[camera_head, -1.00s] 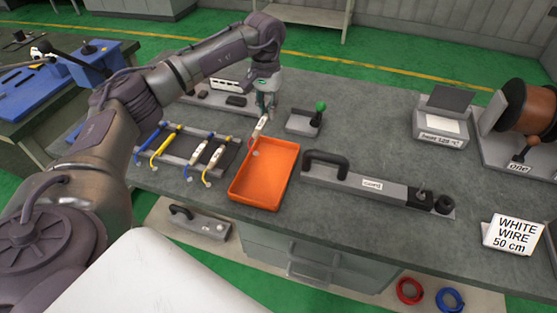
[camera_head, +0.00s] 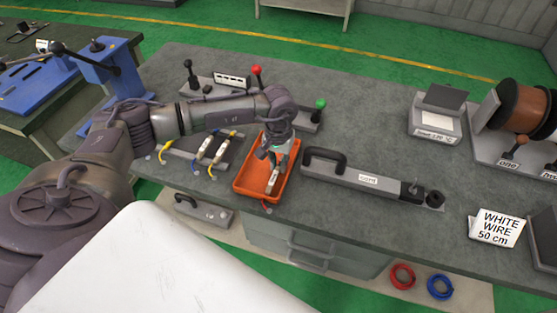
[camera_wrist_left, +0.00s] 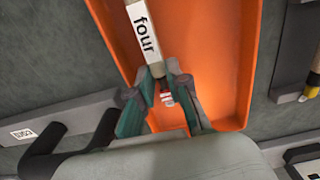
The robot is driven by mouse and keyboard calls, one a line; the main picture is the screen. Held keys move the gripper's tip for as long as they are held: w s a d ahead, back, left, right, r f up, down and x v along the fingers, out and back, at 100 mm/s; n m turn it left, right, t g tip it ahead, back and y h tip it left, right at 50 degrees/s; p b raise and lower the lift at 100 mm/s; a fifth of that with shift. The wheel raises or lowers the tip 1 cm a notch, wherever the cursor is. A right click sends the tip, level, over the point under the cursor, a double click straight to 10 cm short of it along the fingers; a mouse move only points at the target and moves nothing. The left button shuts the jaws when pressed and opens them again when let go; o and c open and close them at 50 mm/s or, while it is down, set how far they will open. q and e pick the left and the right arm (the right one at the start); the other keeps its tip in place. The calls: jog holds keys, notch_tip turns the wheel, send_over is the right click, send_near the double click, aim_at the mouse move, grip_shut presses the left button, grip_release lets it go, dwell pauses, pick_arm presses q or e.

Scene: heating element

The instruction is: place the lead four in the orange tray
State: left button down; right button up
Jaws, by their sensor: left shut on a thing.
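The lead four (camera_head: 273,181) has a white body marked "four" and a red end. My left gripper (camera_head: 276,160) is shut on it, over the orange tray (camera_head: 244,182). In the left wrist view, the lead (camera_wrist_left: 146,35) sits between the green fingertips of the left gripper (camera_wrist_left: 160,88), with the orange tray (camera_wrist_left: 212,70) behind it. In the head view the red end shows at the tray's front edge. I cannot tell whether the lead touches the tray floor. My right gripper is not in view.
Several other leads (camera_head: 205,147) lie on a rack left of the tray. A long grey tool with a black handle (camera_head: 335,160) lies right of the tray. A green-knobbed lever (camera_head: 319,106) and a red-knobbed lever (camera_head: 257,70) stand behind.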

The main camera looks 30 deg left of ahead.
pick_arm(q)
jog(key=shift+f, duration=0.25)
jog(key=shift+f+b, duration=0.15)
jog(key=shift+b, duration=0.15)
jog(key=c, duration=1.4)
grip_release()
